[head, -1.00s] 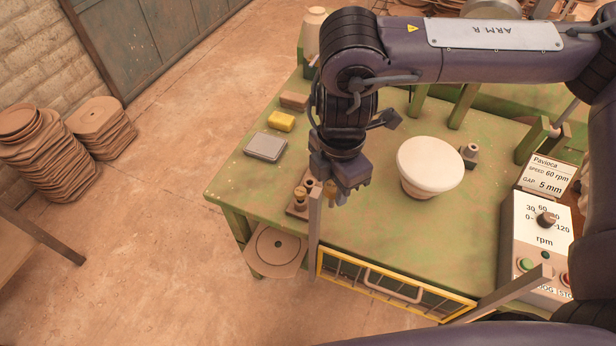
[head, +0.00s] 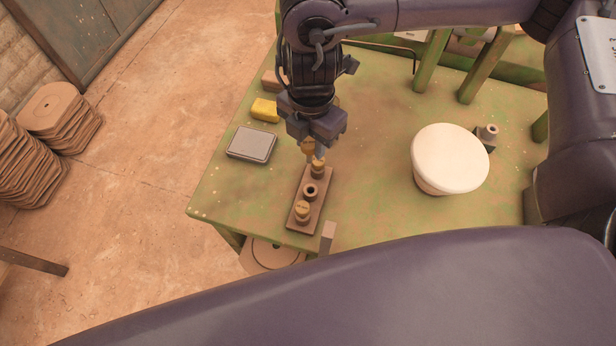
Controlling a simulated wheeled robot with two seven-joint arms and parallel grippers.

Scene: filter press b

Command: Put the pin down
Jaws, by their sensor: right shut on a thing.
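A dark narrow holder block (head: 306,229) lies on the green table with a row of sockets. A brass pin (head: 302,210) stands in its near socket, and the middle socket (head: 310,190) is empty. My right gripper (head: 319,156) points down over the far end of the block. It is shut on a brass pin (head: 318,168) at the far socket. The fingers and wrist partly hide this pin, so I cannot tell how deep it sits. My left gripper is not in view.
A grey flat box (head: 251,144) and a yellow block (head: 264,110) lie left of the gripper. A round cream-topped object (head: 449,158) stands to the right, beside a small dark socketed block (head: 487,138). The green table (head: 375,200) is clear between holder and cream-topped object.

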